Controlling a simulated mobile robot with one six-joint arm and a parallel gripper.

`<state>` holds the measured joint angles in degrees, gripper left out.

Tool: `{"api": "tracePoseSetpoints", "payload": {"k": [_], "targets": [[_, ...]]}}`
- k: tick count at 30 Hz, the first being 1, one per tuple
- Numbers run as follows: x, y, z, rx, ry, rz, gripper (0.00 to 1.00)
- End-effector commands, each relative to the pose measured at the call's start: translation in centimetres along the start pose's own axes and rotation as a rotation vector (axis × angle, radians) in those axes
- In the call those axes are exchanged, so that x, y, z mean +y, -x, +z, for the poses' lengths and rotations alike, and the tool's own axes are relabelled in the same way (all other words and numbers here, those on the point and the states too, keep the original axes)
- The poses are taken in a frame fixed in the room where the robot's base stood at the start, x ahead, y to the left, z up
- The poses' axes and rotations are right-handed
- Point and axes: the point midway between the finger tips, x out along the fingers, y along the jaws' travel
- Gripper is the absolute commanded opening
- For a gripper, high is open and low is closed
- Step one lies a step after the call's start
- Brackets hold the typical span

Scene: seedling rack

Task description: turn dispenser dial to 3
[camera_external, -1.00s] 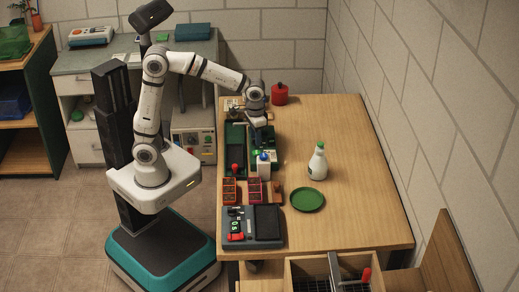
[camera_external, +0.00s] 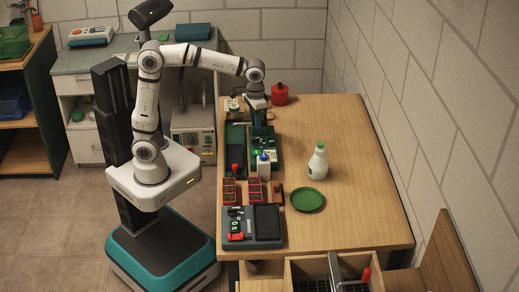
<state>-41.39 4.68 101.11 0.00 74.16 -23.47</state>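My gripper (camera_external: 257,122) points down over the far end of a green tray-like unit (camera_external: 271,152) on the wooden table. Its fingers are small and dark, and I cannot tell whether they are open or shut, or whether they touch anything. No dial or its numbers can be made out clearly. A dark grey device (camera_external: 268,240) at the table's near left has a small green-lit display and a red part. I cannot tell which of these units is the dispenser.
Seedling boxes (camera_external: 229,191) lie nearer. A green saucer (camera_external: 307,200), a white bottle with a green cap (camera_external: 318,163) and a red pot (camera_external: 280,94) stand around. The table's right side is clear.

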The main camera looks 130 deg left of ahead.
Motion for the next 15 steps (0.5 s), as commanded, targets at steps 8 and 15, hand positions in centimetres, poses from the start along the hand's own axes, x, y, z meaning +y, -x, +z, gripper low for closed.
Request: {"api": "tracePoseSetpoints", "payload": {"k": [8,15], "targets": [[0.2,0.8,-0.4,-0.004,0.152,-0.002,0.51],[0.4,1.3,-0.9,-0.006,0.7,-0.006,0.51]]}}
